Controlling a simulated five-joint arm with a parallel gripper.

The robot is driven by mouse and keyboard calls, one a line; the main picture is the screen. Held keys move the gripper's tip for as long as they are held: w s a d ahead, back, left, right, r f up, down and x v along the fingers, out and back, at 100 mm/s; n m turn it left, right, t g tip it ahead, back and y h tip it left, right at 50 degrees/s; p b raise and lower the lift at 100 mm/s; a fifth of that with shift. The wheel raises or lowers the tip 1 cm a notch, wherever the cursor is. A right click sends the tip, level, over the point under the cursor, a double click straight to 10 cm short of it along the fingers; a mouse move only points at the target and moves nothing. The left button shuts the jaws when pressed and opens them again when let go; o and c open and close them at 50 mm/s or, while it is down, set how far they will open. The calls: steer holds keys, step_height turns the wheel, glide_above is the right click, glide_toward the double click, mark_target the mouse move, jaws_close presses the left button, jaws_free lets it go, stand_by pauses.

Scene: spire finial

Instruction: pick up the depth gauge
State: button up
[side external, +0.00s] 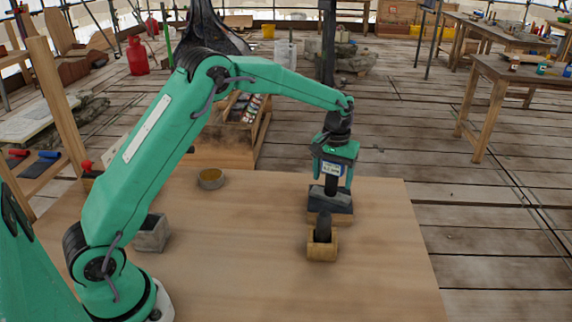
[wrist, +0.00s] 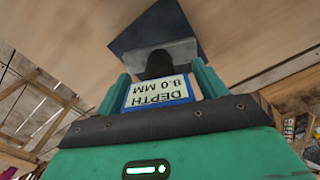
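The depth gauge shows a white label with a blue edge reading "DEPTH 8.0 MM" (wrist: 158,92), upside down in the wrist view. The gauge (side external: 331,169) also shows in the side view, with a grey bar (side external: 324,194) below it. My gripper (side external: 334,180) points down over it, its green fingers on either side of the label. In the wrist view a narrow pale gap shows between the label and the right finger of my gripper (wrist: 162,88), so it looks open around the gauge. The gauge's lower end is partly hidden by the grey bar.
A wooden block (side external: 322,252) with a dark upright piece stands close in front. A grey block (side external: 151,236) and a small round dish (side external: 211,179) stand to the left. The tabletop (side external: 240,270) between is clear.

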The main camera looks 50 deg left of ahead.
steer(key=c, duration=1)
steer(key=shift+r, duration=0.2)
steer(key=shift+r, duration=0.6)
steer(key=r, duration=0.1)
steer(key=d+r, duration=0.1)
steer(key=r, duration=0.1)
steer(key=shift+s+r, duration=0.1)
steer(key=shift+s, duration=0.1)
steer(key=s+d+r, duration=0.5)
steer(key=d+r, duration=0.1)
steer(key=d, duration=0.3)
steer(key=shift+s+r, duration=0.15)
steer(key=shift+s, duration=0.2)
